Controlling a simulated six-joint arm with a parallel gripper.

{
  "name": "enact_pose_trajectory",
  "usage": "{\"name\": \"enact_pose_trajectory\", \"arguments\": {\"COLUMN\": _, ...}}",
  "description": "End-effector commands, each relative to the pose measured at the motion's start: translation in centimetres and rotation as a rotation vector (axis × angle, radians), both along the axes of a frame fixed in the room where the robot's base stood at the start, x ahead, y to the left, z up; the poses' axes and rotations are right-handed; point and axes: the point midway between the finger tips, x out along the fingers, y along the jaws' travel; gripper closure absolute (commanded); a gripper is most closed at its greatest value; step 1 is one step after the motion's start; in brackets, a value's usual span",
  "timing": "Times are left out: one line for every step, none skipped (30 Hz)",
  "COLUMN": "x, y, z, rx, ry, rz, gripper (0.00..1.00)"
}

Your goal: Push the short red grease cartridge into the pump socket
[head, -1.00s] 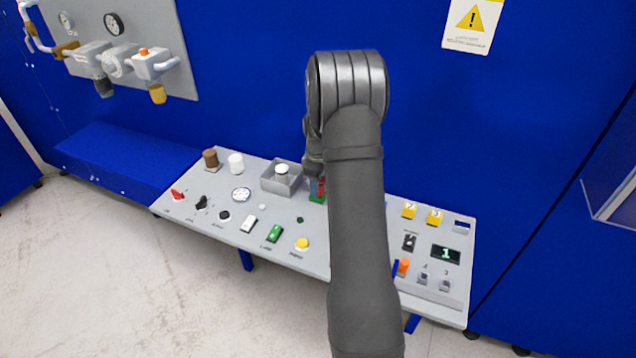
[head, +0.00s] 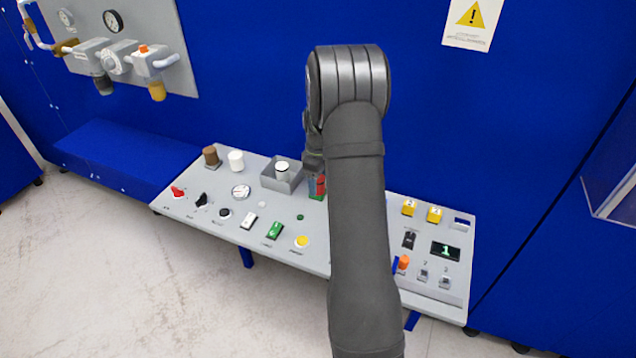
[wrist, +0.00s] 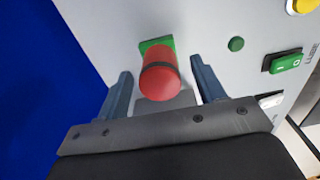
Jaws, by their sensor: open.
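The red cartridge (wrist: 160,82) with a dark band stands between my gripper's fingers in the wrist view, with a gap on each side. Behind it a green square (wrist: 156,43) shows on the panel; whether the cartridge touches it I cannot tell. My gripper (wrist: 163,85) is open around the cartridge. In the head view a sliver of the red cartridge (head: 321,184) shows beside my arm, which hides most of it. I cannot make out a pump socket for certain; the green part lies under the cartridge.
The grey panel (head: 232,226) carries several knobs and switches. A grey open box (head: 281,178) with a white cylinder (head: 282,167) stands left of the cartridge. Brown (head: 210,155) and white (head: 236,160) cylinders stand farther left. A blue wall (head: 250,70) rises behind.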

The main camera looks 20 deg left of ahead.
Motion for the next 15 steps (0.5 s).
{"name": "enact_pose_trajectory", "arguments": {"x": 0.1, "y": 0.0, "z": 1.1, "rx": 0.002, "ry": -0.004, "rz": 0.000, "gripper": 0.37}}
{"name": "enact_pose_trajectory", "arguments": {"x": 0.1, "y": 0.0, "z": 1.7, "rx": 0.003, "ry": -0.005, "rz": 0.000, "gripper": 0.37}}
{"name": "enact_pose_trajectory", "arguments": {"x": 0.1, "y": 0.0, "z": 2.6, "rx": 0.002, "ry": -0.004, "rz": 0.000, "gripper": 0.37}}
{"name": "enact_pose_trajectory", "arguments": {"x": 0.1, "y": 0.1, "z": 3.4, "rx": 0.003, "ry": -0.006, "rz": 0.000, "gripper": 0.37}}
{"name": "enact_pose_trajectory", "arguments": {"x": 0.1, "y": 0.1, "z": 4.2, "rx": 0.003, "ry": -0.005, "rz": 0.000, "gripper": 0.37}}
{"name": "enact_pose_trajectory", "arguments": {"x": 0.1, "y": 0.1, "z": 5.2, "rx": 0.003, "ry": -0.006, "rz": 0.000, "gripper": 0.37}}
{"name": "enact_pose_trajectory", "arguments": {"x": 0.1, "y": 0.1, "z": 6.0, "rx": 0.003, "ry": -0.006, "rz": 0.000, "gripper": 0.37}}
{"name": "enact_pose_trajectory", "arguments": {"x": 0.1, "y": 0.1, "z": 6.7, "rx": 0.003, "ry": -0.006, "rz": 0.000, "gripper": 0.37}}
{"name": "enact_pose_trajectory", "arguments": {"x": 0.0, "y": 0.0, "z": 7.7, "rx": 0.003, "ry": -0.005, "rz": 0.000, "gripper": 0.37}}
{"name": "enact_pose_trajectory", "arguments": {"x": 0.1, "y": 0.1, "z": 8.4, "rx": 0.003, "ry": -0.006, "rz": 0.000, "gripper": 0.37}}
{"name": "enact_pose_trajectory", "arguments": {"x": 0.1, "y": 0.1, "z": 9.2, "rx": 0.003, "ry": -0.005, "rz": 0.000, "gripper": 0.37}}
{"name": "enact_pose_trajectory", "arguments": {"x": 0.1, "y": 0.1, "z": 10.1, "rx": 0.003, "ry": -0.005, "rz": 0.000, "gripper": 0.37}}
{"name": "enact_pose_trajectory", "arguments": {"x": 0.0, "y": 0.0, "z": 10.8, "rx": 0.003, "ry": -0.005, "rz": 0.000, "gripper": 0.37}}
{"name": "enact_pose_trajectory", "arguments": {"x": 0.1, "y": 0.1, "z": 11.4, "rx": 0.003, "ry": -0.005, "rz": 0.000, "gripper": 0.37}}
{"name": "enact_pose_trajectory", "arguments": {"x": 0.0, "y": 0.1, "z": 12.2, "rx": 0.002, "ry": -0.004, "rz": 0.000, "gripper": 0.37}}
